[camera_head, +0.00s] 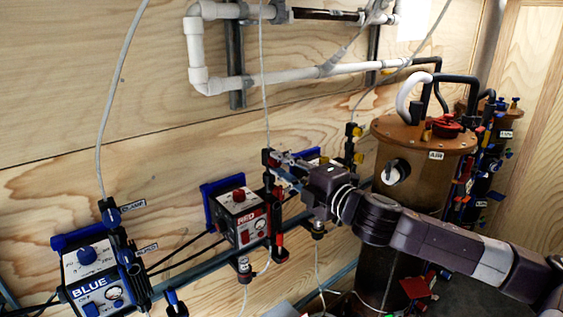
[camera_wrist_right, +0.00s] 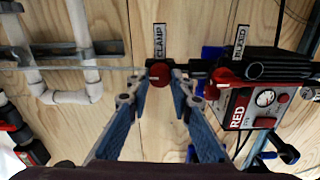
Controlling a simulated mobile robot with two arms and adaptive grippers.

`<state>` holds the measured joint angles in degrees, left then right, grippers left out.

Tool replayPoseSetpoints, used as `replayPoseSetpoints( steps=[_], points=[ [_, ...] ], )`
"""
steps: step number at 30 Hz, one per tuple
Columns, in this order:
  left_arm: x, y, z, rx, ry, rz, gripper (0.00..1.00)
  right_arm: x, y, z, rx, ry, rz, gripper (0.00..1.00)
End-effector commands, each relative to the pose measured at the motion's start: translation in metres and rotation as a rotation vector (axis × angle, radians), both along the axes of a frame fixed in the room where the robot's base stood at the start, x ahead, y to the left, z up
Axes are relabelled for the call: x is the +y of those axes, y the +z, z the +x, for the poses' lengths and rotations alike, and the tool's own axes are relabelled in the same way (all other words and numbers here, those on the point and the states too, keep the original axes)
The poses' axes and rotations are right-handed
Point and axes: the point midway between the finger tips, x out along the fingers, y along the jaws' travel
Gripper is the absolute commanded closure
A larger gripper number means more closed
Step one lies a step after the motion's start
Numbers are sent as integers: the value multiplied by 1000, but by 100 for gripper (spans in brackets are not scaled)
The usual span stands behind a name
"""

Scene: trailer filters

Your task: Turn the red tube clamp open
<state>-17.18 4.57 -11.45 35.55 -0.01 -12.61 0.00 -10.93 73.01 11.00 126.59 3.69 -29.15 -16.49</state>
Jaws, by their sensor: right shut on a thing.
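The red tube clamp (camera_wrist_right: 159,74) has a round red knob and a black body, under a label reading CLAMP (camera_wrist_right: 160,38). My right gripper (camera_wrist_right: 161,82) has its two blue fingers on either side of the red knob, tips closed against it. In the head view, my right gripper (camera_head: 283,168) reaches in from the right to the top of the black holder beside the RED box, and its fingers mostly hide the clamp. A thin white tube (camera_head: 262,80) runs down to the clamp. My left gripper is not in view.
The BLUE box (camera_head: 95,283) is at lower left. A brown filter tank (camera_head: 395,230) stands behind my right arm. White pipes (camera_head: 197,50) run along the wooden wall.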

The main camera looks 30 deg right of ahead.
Motion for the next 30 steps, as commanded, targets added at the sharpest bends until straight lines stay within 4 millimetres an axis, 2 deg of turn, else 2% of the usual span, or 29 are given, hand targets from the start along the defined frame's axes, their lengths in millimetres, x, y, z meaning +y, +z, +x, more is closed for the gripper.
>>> replayPoseSetpoints(
  steps=[8,21,22,26,30],
  points=[
    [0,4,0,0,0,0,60,0,-1,0,-3,0,-67,100],
    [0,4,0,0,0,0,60,0,-2,0,-4,1,-75,100],
    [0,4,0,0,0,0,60,0,-2,0,-4,1,-74,77],
    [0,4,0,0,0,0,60,0,-1,0,-4,1,-74,63],
    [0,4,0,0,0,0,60,0,-1,0,-5,0,-73,62]
  ],
)
